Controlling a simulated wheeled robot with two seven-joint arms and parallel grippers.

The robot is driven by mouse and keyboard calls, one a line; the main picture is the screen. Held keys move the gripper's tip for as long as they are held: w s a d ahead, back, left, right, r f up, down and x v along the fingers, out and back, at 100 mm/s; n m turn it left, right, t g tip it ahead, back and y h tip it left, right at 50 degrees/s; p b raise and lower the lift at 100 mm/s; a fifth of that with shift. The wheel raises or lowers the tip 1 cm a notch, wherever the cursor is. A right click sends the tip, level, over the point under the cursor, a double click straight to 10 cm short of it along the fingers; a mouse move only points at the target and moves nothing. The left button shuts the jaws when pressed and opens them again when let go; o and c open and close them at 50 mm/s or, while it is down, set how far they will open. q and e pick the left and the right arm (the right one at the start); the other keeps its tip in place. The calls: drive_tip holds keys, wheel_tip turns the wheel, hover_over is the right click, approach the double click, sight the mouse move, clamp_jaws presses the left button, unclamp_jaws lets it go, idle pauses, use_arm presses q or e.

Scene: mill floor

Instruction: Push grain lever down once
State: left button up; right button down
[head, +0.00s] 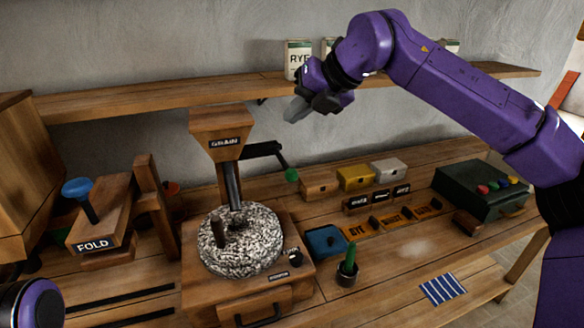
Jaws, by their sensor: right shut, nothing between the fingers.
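The grain lever (262,149) is a black arm with a green knob (292,174) at its right end. It sticks out to the right of the wooden hopper (221,122) marked GRAIN. The hopper stands over a speckled round millstone (246,246). My right gripper (296,110) is shut and empty. In the picture it is above the green knob and apart from it, in front of the wall shelf. Only a purple part of my left arm shows in the bottom left corner; its gripper is out of view.
A wooden shelf (150,97) holds a RYE packet (298,58). To the right are small lidded boxes (355,177), a dark green box (482,190) with coloured buttons, a potted cactus (348,262) and a striped cloth (442,288). A FOLD block (98,222) with a blue knob stands left.

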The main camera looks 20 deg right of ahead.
drive_tip(key=b, duration=0.7)
hover_over(297, 174)
drive_tip(key=f, duration=0.9)
drive_tip(key=shift+w+a+f, duration=0.1)
drive_tip(key=shift+w, duration=0.1)
drive_tip(key=shift+s, duration=0.1)
idle(0.8)
drive_tip(key=shift+f+b, duration=0.35)
drive_tip(key=shift+b, duration=0.15)
drive_tip(key=shift+f+b, duration=2)
drive_tip(key=shift+f, duration=0.35)
idle(2.1)
